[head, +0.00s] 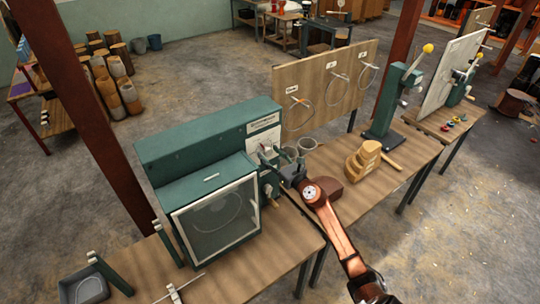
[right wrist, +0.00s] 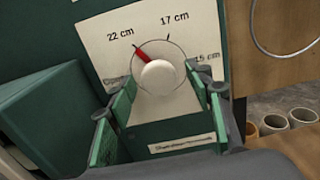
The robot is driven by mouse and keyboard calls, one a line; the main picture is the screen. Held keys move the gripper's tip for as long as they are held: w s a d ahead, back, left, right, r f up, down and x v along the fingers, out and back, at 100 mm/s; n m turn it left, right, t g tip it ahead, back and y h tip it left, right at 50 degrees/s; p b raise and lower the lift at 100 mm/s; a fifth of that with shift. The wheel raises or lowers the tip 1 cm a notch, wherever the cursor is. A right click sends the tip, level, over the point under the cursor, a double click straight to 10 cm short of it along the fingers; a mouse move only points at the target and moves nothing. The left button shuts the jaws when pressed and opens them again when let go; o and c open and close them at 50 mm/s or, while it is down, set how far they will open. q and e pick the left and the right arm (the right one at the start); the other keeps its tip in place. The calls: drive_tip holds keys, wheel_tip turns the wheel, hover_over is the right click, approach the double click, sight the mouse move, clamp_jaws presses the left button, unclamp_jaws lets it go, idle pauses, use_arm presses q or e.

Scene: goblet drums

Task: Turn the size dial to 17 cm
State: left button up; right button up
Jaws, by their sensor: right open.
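The size dial (right wrist: 158,77) is a round pale knob with a red pointer on a cream plate (right wrist: 100,35). Its pointer leans up and left, close to the 22 cm label and away from the 17 cm label (right wrist: 174,17). My right gripper (right wrist: 160,88) is open, with one green-padded finger on each side of the knob; whether they touch it I cannot tell. In the head view my right gripper (head: 278,162) is at the front of the green machine (head: 205,140), and hides most of the dial. My left gripper is not in view.
A clear-windowed door (head: 216,218) is on the machine's front, left of my right gripper. A wooden board with wire hoops (head: 322,95) rises behind.

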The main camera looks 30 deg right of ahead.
drive_tip(key=shift+c, duration=0.2)
drive_tip(key=c, duration=1.1)
drive_tip(key=shift+m, duration=0.3)
drive_tip(key=shift+r+m+p, duration=0.1)
drive_tip(key=shift+m+p, duration=0.75)
drive_tip(key=shift+m, duration=0.05)
drive_tip(key=m+p, duration=0.1)
drive_tip(key=m, duration=0.1)
drive_tip(key=shift+m, duration=0.3)
drive_tip(key=m+p, duration=0.2)
drive_tip(key=m, duration=0.1)
drive_tip(key=shift+m, duration=0.3)
drive_tip(key=shift+m+p, duration=0.6)
drive_tip(key=shift+m, duration=1)
